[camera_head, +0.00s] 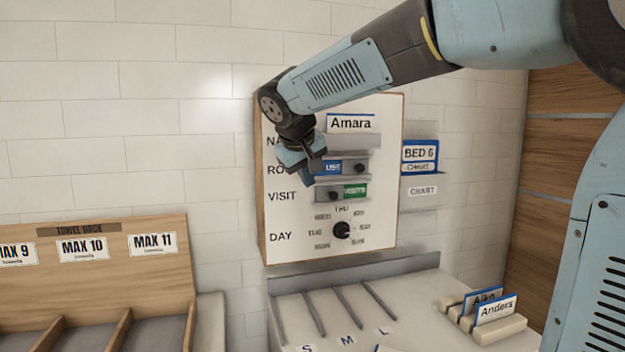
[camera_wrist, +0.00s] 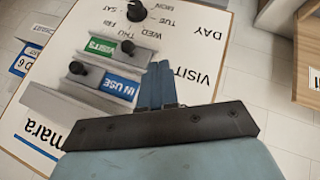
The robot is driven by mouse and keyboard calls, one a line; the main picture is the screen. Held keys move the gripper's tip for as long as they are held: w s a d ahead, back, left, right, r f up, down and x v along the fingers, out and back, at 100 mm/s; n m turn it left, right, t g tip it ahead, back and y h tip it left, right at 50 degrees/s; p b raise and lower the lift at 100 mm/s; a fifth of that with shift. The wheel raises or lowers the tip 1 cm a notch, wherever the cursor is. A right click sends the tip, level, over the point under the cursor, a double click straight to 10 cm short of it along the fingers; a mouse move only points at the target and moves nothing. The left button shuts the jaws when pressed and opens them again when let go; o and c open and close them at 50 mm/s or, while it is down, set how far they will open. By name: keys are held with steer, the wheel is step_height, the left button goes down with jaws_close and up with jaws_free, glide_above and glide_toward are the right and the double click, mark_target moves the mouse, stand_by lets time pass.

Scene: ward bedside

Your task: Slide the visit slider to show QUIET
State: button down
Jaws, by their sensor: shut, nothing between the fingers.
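The visit slider is the lower of two sliders on the white board (camera_head: 285,225). Its green VISITS label (camera_head: 354,191) shows on the right, with its black knob (camera_head: 335,195) at the left of the label. In the wrist view the label (camera_wrist: 101,46) and knob (camera_wrist: 127,46) appear upside down. No QUIET label is visible. My gripper (camera_head: 308,178) is shut and empty in front of the board's left part, near the left ends of the sliders. In the wrist view its fingers (camera_wrist: 160,78) are beside the visit knob, apart from it.
The room slider, with a blue IN USE label (camera_head: 333,167) and black knob (camera_head: 361,168), sits just above. The day dial (camera_head: 342,230) is just below. A bed card holder (camera_head: 420,155) hangs right of the board. A shelf with dividers (camera_head: 345,312) juts out underneath.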

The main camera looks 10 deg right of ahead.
mark_target(332, 194)
steer(key=w+d+f, duration=0.5)
steer(key=w, duration=0.1)
steer(key=shift+w+d+f, duration=0.2)
steer(key=shift+w+f, duration=0.2)
stand_by(0.3)
